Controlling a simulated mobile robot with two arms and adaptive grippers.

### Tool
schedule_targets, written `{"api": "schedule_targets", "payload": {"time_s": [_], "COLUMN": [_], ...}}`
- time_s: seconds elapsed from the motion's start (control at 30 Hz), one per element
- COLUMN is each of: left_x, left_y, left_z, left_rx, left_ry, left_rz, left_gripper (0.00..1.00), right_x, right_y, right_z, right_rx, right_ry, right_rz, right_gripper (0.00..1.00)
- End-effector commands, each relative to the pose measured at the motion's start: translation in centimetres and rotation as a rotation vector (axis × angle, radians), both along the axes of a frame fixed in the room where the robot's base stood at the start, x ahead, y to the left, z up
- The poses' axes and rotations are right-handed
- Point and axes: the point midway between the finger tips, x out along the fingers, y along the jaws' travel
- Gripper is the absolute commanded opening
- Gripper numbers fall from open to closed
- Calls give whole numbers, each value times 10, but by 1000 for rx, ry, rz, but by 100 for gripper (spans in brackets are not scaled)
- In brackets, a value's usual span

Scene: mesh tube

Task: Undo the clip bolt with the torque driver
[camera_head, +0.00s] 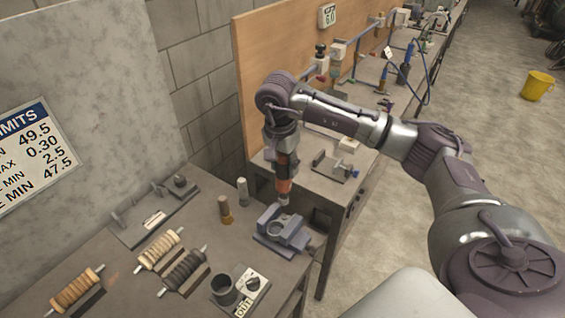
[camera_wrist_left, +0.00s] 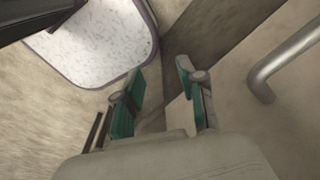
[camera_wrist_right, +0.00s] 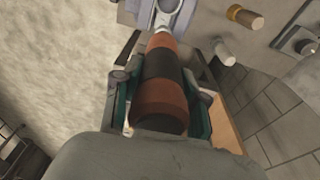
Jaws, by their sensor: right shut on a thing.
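My right gripper (camera_head: 285,165) is shut on the torque driver (camera_head: 284,187), an orange and black cylinder with a grey tip, held upright with the tip down. In the right wrist view the driver (camera_wrist_right: 163,85) sits between the two fingers (camera_wrist_right: 160,108). Its tip is over or at the blue-grey clip fixture (camera_head: 283,232) at the bench's right edge; I cannot tell whether it touches. The fixture also shows in the right wrist view (camera_wrist_right: 165,14). The bolt itself cannot be made out. My left gripper (camera_wrist_left: 160,105) is open and empty, with fingers apart, away from the bench.
A second bench (camera_head: 322,190) stands behind. A yellow bucket (camera_head: 537,86) is on the floor.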

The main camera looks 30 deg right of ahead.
Motion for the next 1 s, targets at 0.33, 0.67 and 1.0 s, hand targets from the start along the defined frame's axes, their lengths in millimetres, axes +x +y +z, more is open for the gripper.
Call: {"api": "schedule_targets", "payload": {"time_s": [0.33, 0.67, 1.0], "left_x": [-9, -3, -2], "left_y": [-2, 4, 4], "left_z": [-14, -33, -41], "left_rx": [-2, 5, 6], "left_ry": [13, 5, 3], "left_rz": [-2, -1, 1], "left_gripper": [40, 40, 40], "right_x": [0, 0, 0], "right_y": [0, 0, 0], "right_z": [-24, -56, -64], "right_rx": [0, 0, 1], "right_ry": [-1, -2, -3], "right_rz": [-2, -2, -3], "right_gripper": [0, 0, 0]}}
